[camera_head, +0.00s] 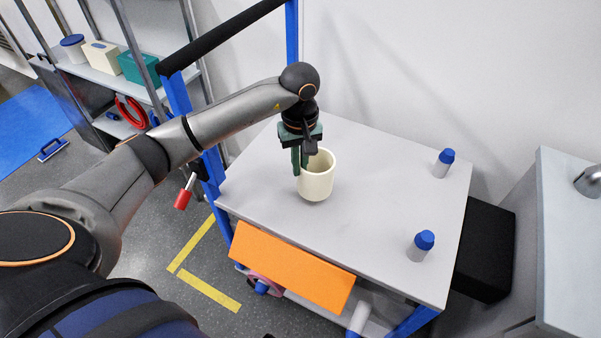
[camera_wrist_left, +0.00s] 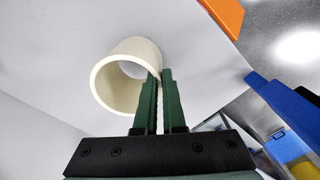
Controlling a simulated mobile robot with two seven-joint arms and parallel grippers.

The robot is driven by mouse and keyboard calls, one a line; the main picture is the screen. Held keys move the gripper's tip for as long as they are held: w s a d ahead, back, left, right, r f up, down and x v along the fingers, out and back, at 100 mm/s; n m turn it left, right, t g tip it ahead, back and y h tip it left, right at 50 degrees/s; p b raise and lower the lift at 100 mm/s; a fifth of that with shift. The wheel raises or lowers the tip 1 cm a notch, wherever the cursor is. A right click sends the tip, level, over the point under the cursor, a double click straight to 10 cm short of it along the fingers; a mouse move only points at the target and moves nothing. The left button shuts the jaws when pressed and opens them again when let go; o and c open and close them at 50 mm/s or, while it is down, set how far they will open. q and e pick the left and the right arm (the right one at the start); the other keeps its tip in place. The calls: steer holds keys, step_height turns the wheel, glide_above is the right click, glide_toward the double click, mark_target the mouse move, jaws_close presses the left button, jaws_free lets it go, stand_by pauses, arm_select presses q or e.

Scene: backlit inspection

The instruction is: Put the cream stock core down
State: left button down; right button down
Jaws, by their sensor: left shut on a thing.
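The cream stock core (camera_head: 317,180) is a hollow cream cylinder, upright at the left-middle part of the grey table top (camera_head: 370,160). My left gripper (camera_head: 304,168) comes down from above and is shut on the core's wall, with one green finger outside it. In the left wrist view the core (camera_wrist_left: 105,85) shows its open end, and the gripper's two green fingers (camera_wrist_left: 158,95) pinch its rim. Whether the core's bottom touches the table or hangs just above it I cannot tell. My right gripper is not in view.
Two blue-capped grey bottles stand on the table's right side, one at the back (camera_head: 444,163) and one at the front (camera_head: 420,246). An orange panel (camera_head: 290,267) hangs at the front edge. A blue frame post (camera_head: 291,50) rises behind. The table around the core is clear.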

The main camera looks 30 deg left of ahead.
mark_target(301, 194)
arm_select(q)
steer(key=shift+d+f, duration=0.1)
steer(key=shift+f, duration=1.2)
steer(key=shift+f, duration=0.2)
steer(key=c, duration=1)
jaws_free()
steer(key=shift+r, duration=0.15)
